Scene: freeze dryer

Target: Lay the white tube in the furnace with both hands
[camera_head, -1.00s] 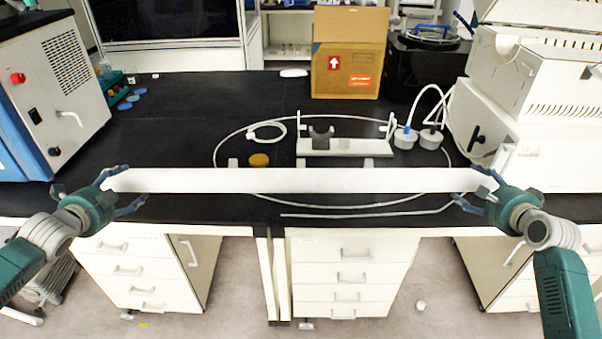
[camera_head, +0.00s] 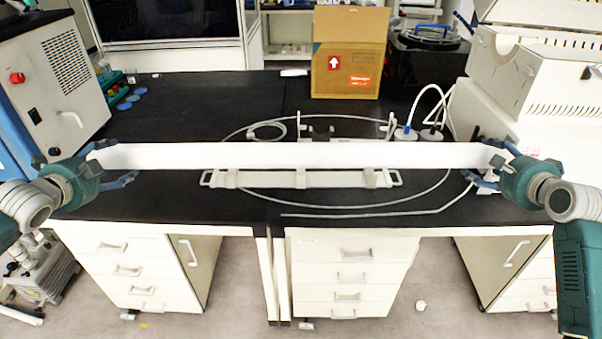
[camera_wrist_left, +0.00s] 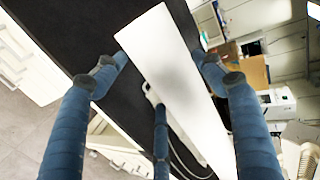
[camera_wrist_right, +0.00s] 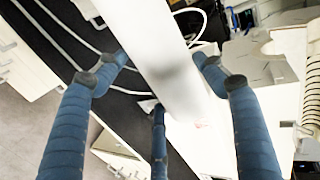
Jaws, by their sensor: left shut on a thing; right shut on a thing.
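The long white tube (camera_head: 300,155) is held level across the head view, above the bench and apart from it. My left gripper (camera_head: 114,164) is shut on its left end and my right gripper (camera_head: 478,161) on its right end. The tube also runs between the fingers in the left wrist view (camera_wrist_left: 178,80) and the right wrist view (camera_wrist_right: 160,50). A white vented, box-shaped unit (camera_head: 555,75) stands at the right; I cannot tell whether it is the furnace. The tube hides part of the bench behind it.
A white frame with end handles (camera_head: 270,179) lies on the black bench (camera_head: 200,120) below the tube. A thin hose loops around it. Blue-capped bottles (camera_head: 405,133) and a cardboard box (camera_head: 348,55) stand behind. A blue-and-white machine (camera_head: 55,85) stands left.

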